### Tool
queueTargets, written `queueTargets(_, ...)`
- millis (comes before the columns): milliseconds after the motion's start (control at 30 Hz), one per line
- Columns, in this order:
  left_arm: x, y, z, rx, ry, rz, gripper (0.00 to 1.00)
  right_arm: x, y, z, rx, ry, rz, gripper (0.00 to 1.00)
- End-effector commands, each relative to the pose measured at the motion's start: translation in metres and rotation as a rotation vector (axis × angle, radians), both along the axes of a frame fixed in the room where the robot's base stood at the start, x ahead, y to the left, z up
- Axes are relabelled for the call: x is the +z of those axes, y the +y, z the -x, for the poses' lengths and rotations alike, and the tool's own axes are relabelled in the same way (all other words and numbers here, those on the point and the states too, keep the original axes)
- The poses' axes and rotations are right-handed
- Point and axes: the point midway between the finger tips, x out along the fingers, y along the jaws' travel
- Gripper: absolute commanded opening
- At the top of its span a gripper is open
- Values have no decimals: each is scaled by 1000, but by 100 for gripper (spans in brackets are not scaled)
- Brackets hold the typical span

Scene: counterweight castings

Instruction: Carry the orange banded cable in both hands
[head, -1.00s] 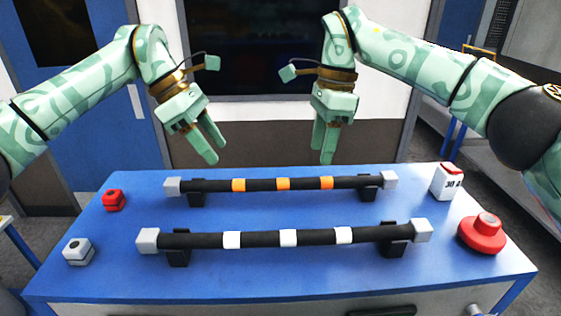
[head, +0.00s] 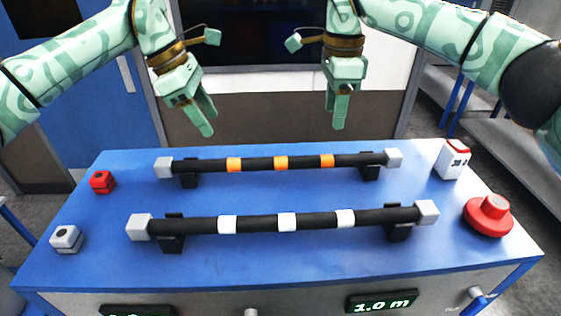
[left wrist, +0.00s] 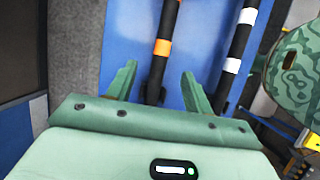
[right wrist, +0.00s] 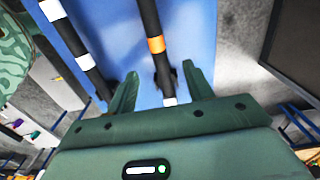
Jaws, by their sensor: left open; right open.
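The orange banded cable (head: 258,164) is a black bar with several orange bands and pale grey end blocks, resting on two black cradles at the back of the blue table. It also shows in the left wrist view (left wrist: 167,30) and the right wrist view (right wrist: 148,18). My left gripper (head: 205,118) is open and empty, above and behind its left part. My right gripper (head: 340,112) is open and empty, above and behind its right part. In the wrist views the cable appears between the left fingers (left wrist: 158,82) and between the right fingers (right wrist: 160,88), apart from them.
A similar white banded cable (head: 260,224) lies on cradles in front. A red block (head: 102,182) and a grey block (head: 66,238) sit at left. A white box (head: 453,160) and a red button (head: 488,216) sit at right. The blue tabletop (head: 230,265) is bare near the front.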

Motion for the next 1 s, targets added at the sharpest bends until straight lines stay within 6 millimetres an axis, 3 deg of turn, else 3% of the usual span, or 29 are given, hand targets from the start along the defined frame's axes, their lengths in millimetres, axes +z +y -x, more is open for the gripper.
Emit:
queueTargets(300,-60,-25,1,-3,2,1,51,-65,0,1,0,3,-2,51)
queueTargets(500,-90,-38,1,-2,1,2,51,-97,0,1,-1,2,-2,51)
queueTargets(700,-105,-44,1,-1,0,2,51,-113,0,1,0,0,-2,51)
queueTargets(1000,-108,-45,1,-1,-1,1,51,-116,0,1,0,-1,-1,51)
